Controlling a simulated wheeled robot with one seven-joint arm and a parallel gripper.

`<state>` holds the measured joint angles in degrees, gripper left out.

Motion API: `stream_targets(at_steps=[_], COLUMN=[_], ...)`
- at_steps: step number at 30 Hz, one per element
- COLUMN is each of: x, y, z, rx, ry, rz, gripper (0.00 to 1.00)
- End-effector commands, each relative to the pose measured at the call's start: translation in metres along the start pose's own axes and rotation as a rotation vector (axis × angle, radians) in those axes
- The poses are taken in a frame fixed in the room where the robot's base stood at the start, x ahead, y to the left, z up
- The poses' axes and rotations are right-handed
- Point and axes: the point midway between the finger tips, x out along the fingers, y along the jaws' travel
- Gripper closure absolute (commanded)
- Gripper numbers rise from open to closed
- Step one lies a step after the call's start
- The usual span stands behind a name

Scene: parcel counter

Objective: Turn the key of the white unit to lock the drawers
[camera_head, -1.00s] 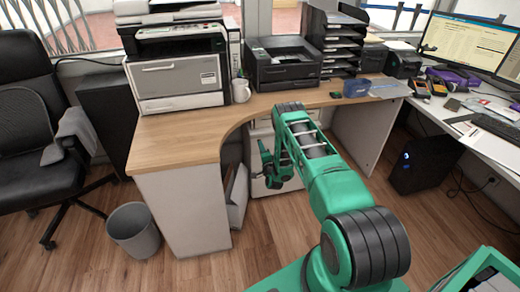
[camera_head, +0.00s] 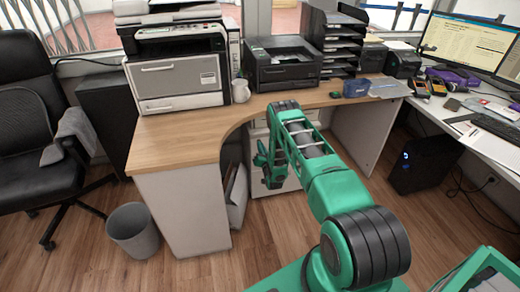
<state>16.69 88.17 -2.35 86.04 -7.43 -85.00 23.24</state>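The white drawer unit (camera_head: 292,183) stands on the floor under the curved desk. My green arm covers most of its front, and I cannot see its key or lock. My gripper (camera_head: 262,170) is in front of the unit's left part, low under the desk edge. It is small in the picture and partly behind my arm. I cannot tell whether its fingers are open or shut, or whether it touches the unit.
The wooden desk (camera_head: 185,140) overhangs the unit, with its side panel to the left. A grey bin (camera_head: 133,232) and a black chair (camera_head: 40,130) are at the left. A black computer tower (camera_head: 424,165) stands at the right. Bare floor lies in front of the desk.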

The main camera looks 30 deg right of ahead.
Motion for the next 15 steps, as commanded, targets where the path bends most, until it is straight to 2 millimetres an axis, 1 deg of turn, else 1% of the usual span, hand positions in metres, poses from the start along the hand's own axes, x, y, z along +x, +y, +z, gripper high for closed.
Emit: stream_targets(at_steps=[1,6,15], x=[-0.0028,-0.0029,-0.0031], y=[0.0021,0.0021,0.0021], z=[0.0044,0.0047,0.0053], rx=[-0.043,-0.188,-0.375], ry=[-0.01,-0.011,-0.013], rz=[0.005,0.004,0.003], gripper=[1.0,1.0,1.0])
